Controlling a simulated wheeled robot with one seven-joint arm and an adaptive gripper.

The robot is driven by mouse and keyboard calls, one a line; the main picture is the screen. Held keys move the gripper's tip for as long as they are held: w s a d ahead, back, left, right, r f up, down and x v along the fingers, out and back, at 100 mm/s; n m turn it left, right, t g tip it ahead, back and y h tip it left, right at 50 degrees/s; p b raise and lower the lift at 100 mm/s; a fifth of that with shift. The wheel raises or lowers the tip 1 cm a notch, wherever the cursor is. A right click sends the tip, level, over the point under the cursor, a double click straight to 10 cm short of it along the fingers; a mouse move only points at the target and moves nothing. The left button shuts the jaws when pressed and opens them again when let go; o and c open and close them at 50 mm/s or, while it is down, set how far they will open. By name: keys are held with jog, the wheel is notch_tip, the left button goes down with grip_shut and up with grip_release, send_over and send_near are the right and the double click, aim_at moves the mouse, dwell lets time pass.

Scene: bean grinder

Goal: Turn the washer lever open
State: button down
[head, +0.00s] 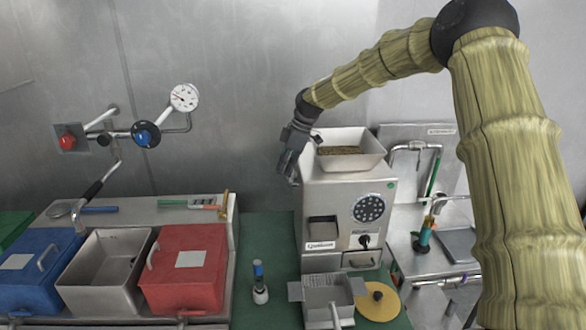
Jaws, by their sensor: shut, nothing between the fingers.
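No part is clearly marked as the washer lever, and I cannot tell which one it is. At the right stands a steel wash station (415,170) with a bent pipe and a tap. My gripper (288,178) is shut and empty, pointing down at the upper left of the grinder (320,235), apart from both areas. Whether it touches the grinder's side is unclear.
The grinder's hopper (345,162) holds beans beside my gripper. Blue (40,272), steel (105,285) and red (190,275) bins stand at the left. A small upright tool (259,285) stands on the green mat (265,225). The wall space left of my gripper is clear.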

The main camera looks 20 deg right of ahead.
jog(key=shift+s+d, duration=0.1)
jog(key=shift+d, duration=0.05)
jog(key=shift+w, duration=0.2)
dwell(0.6)
jog(key=shift+w+r+p, duration=0.1)
jog(key=shift+w+p, duration=0.3)
jog(key=shift+w, duration=0.25)
